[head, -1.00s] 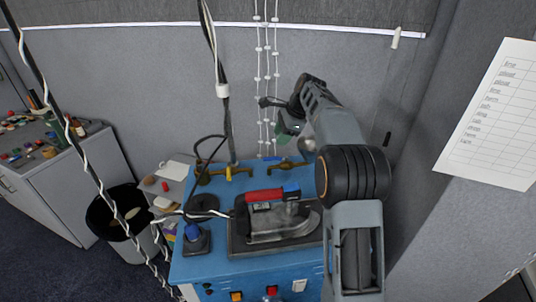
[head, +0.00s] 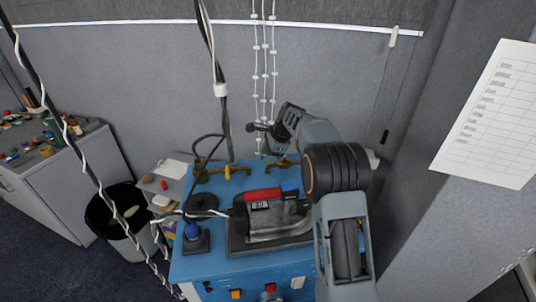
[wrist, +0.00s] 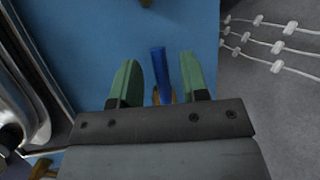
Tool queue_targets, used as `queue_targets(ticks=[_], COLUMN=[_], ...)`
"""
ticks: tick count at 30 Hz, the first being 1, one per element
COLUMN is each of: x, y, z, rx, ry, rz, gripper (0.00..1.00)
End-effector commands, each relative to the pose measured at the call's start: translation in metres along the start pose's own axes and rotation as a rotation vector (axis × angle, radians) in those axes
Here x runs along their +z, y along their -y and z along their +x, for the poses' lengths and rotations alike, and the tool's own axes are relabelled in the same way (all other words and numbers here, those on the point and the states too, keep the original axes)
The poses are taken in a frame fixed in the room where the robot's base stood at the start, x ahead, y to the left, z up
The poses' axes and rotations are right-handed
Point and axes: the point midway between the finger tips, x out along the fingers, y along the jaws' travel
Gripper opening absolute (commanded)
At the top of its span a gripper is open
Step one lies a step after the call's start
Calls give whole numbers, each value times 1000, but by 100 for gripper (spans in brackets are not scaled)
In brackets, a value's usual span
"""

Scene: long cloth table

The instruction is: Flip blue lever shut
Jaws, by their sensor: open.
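The blue lever (wrist: 160,72) shows in the wrist view between the two green fingers of my gripper (wrist: 158,66). It is nearer the right finger, with a wider gap to the left one. Brass shows at its base, partly hidden by the gripper body. In the head view my gripper (head: 269,149) is at the back edge of the blue box (head: 195,268), by a brass valve (head: 284,165). The blue lever is hidden or too small to make out there. My gripper is open, and I cannot tell whether a finger touches the lever.
A second brass valve with a yellow lever (head: 228,170) stands to the left on the box. A red-handled metal device (head: 270,220) sits in front. White knotted cords (head: 256,75) hang behind my gripper. A black cable (head: 216,60) hangs at left.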

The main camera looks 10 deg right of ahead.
Motion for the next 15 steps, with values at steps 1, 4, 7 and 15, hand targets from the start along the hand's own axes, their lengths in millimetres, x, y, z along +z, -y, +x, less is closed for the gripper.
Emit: queue_targets(ticks=[1,4,7,15], x=[0,0,0,0], y=[0,0,0,0], z=[0,0,0,-1], rx=[0,0,0,-1], ry=[0,0,0,0], rz=[0,0,0,0], gripper=[41,34,24,0])
